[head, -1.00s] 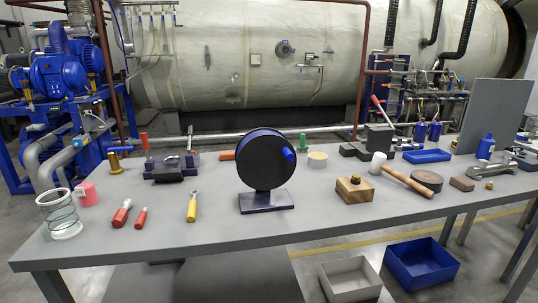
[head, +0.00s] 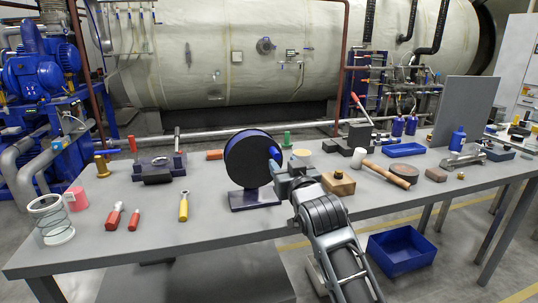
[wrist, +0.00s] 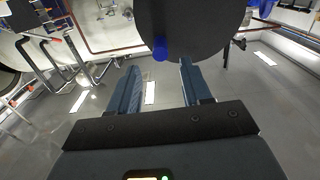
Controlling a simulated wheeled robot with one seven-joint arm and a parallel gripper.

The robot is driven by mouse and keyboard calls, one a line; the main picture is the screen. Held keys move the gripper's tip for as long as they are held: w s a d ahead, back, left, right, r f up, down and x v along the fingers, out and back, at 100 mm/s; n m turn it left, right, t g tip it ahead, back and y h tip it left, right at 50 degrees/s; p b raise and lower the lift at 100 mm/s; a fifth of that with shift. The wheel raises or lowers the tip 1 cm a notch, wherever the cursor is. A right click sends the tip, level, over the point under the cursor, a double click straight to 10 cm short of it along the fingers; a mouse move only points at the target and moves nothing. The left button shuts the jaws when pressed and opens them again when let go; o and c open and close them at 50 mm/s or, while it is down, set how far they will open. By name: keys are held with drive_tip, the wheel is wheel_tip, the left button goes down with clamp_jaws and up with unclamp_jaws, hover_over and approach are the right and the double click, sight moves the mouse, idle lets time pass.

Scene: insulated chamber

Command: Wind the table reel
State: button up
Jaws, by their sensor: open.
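The table reel (head: 247,160) is a black-faced disc with a blue rim, upright on a dark base plate (head: 255,198) on the grey bench. Its blue crank handle (head: 275,153) sticks out from the right part of the face. In the wrist view the black disc (wrist: 190,25) fills the top middle, with the blue handle (wrist: 160,48) at its lower left edge. My gripper (wrist: 158,70) is open and empty. The handle shows just beyond the fingertips, between them in the picture. In the head view my gripper is right beside the reel, near the handle; contact cannot be told.
A yellow-handled tool (head: 183,207) and red-handled tools (head: 114,216) lie to the left. A blue bin (head: 402,257) is on the floor.

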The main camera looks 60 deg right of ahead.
sight(278, 158)
drive_tip(key=p+x, duration=0.1)
drive_tip(key=x, duration=0.6)
drive_tip(key=shift+w+d, duration=0.1)
drive_tip(key=shift+w, duration=0.1)
drive_tip(key=shift+c, duration=0.2)
clamp_jaws()
